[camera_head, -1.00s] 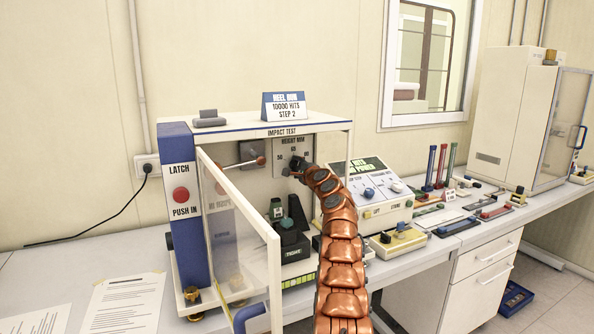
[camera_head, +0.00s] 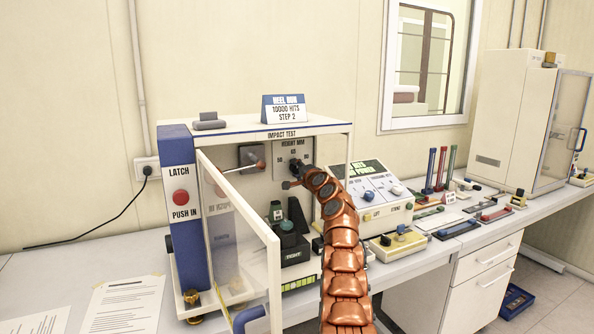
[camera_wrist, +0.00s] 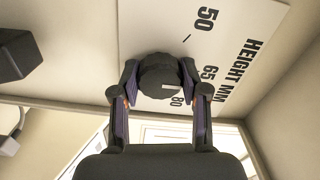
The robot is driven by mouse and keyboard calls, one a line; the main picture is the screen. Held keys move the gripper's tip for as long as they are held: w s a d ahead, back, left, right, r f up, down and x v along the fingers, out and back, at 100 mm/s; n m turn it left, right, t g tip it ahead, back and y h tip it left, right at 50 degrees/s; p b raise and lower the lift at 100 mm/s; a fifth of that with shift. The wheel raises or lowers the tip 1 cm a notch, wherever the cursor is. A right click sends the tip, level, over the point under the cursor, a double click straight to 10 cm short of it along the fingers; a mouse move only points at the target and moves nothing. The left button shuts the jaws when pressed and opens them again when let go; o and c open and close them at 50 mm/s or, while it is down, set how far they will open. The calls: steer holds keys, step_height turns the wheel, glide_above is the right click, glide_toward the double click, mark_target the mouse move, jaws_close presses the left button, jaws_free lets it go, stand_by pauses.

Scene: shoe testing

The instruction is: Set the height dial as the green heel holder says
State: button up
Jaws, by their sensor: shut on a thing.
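The height dial is a dark round knob with a white line (camera_wrist: 158,74) on the white HEIGHT MM plate (camera_wrist: 205,45), marked 50, 65 and 80. In the wrist view my gripper (camera_wrist: 160,82) is shut on the dial, one finger on each side. The white line lies on the side toward 65 and 80; its exact setting is hard to tell. In the head view my gripper (camera_head: 296,172) is at the plate (camera_head: 302,150), hiding part of the dial. A dark green holder (camera_head: 289,228) sits inside the impact tester below; its small lettering is unreadable.
The tester's clear door (camera_head: 240,235) stands open to the left of my arm. A red latch button (camera_head: 180,197) is on its blue post. A control box (camera_head: 375,195) stands right of my arm. Blue, green and red uprights (camera_head: 441,168) stand farther right.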

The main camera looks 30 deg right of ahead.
steer(key=o, duration=1.1)
steer(key=shift+o, duration=0.2)
steer(key=s, duration=0.7)
steer(key=shift+s+a, duration=0.2)
steer(key=shift+a, duration=0.15)
